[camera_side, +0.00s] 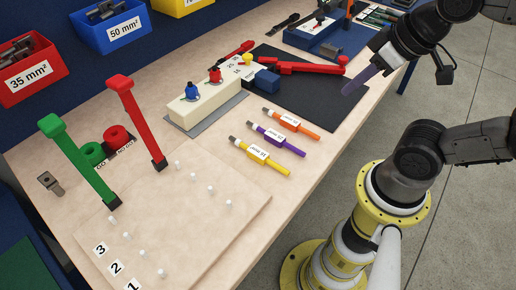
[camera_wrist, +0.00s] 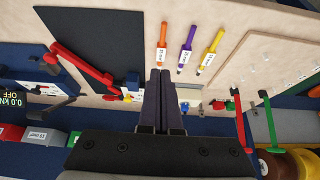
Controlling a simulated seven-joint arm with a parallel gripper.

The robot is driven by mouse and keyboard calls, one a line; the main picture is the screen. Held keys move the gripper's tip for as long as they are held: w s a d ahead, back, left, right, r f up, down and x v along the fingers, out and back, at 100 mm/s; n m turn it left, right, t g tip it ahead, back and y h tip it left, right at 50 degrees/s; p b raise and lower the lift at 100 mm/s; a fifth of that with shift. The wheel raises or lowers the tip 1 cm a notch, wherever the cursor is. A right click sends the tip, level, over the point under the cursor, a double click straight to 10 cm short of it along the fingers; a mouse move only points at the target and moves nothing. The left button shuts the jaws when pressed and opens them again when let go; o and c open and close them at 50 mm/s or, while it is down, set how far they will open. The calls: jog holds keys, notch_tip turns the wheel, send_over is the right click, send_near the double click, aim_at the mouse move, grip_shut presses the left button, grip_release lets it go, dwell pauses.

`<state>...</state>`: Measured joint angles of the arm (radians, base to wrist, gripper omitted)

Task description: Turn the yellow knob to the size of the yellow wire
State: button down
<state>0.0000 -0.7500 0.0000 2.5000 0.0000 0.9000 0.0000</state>
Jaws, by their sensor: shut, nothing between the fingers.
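The yellow knob (camera_side: 247,59) sits by a white dial plate with printed sizes, at the far end of the pale block, beside the red-handled tool. Small yellow parts by the tool in the wrist view are too small to identify surely. The yellow wire (camera_side: 262,159) lies on the table nearest the pegboard, with a white size label too small to read. It also shows in the wrist view (camera_wrist: 211,52). My gripper (camera_side: 346,92) is shut and empty, raised near the right edge of the dark mat, apart from the knob. Its fingers (camera_wrist: 160,73) show closed together in the wrist view.
Purple (camera_side: 276,138) and orange (camera_side: 291,123) wires lie beside the yellow one. The pale block (camera_side: 205,108) carries a blue knob (camera_side: 191,90) and a red knob (camera_side: 214,75). The red-handled tool (camera_side: 305,68) lies on the dark mat (camera_side: 310,98). Upright green and red handles stand at left.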

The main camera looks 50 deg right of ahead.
jog(key=c, duration=0.9)
grip_release()
jog(key=shift+c, duration=0.2)
jog(key=o, duration=0.5)
jog(key=w+r, duration=0.1)
jog(key=w+r+m, duration=0.1)
jog(key=r, duration=0.1)
jog(key=shift+d+t, duration=0.15)
jog(key=shift+t, duration=0.25)
jog(key=shift+c, duration=0.2)
jog(key=shift+o, duration=0.2)
jog(key=w+r, duration=0.4)
jog(key=w, duration=0.1)
jog(key=shift+w+d+m+h, duration=0.25)
jog(key=shift+d+m+h, duration=0.05)
jog(key=shift+d+m, duration=0.15)
jog(key=m+g+h, duration=0.1)
jog(key=m+g, duration=0.1)
jog(key=m, duration=0.1)
send_over(248, 56)
jog(key=s+a, duration=0.2)
jog(key=s, duration=0.3)
notch_tip(248, 56, down, 6)
jog(key=x, duration=1.3)
jog(key=shift+s+f, duration=0.2)
jog(key=shift+f, duration=0.1)
jog(key=shift+n, duration=0.25)
grip_shut()
